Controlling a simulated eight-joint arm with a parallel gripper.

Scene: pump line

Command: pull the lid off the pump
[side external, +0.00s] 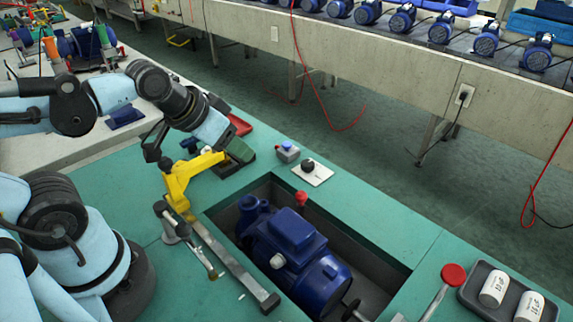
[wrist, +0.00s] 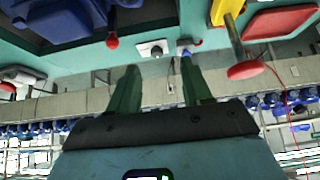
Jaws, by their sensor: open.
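The blue pump (side external: 300,265) lies in a dark recess in the green bench in the side view. A blue box-shaped lid (side external: 292,231) sits on its top. In the wrist view, part of the blue pump (wrist: 60,22) shows at the upper left, cut off by the frame edge. My gripper (side external: 240,152) is up and left of the pump in the side view, clear of the lid. In the wrist view, my gripper (wrist: 158,64) has its two green fingers apart with nothing between them.
A yellow bracket (side external: 186,178) and a metal bar (side external: 230,262) stand left of the recess. A red knob (side external: 301,198) and a black knob on a white plate (side external: 310,172) are behind the pump. A grey tray with white cylinders (side external: 512,297) is at right.

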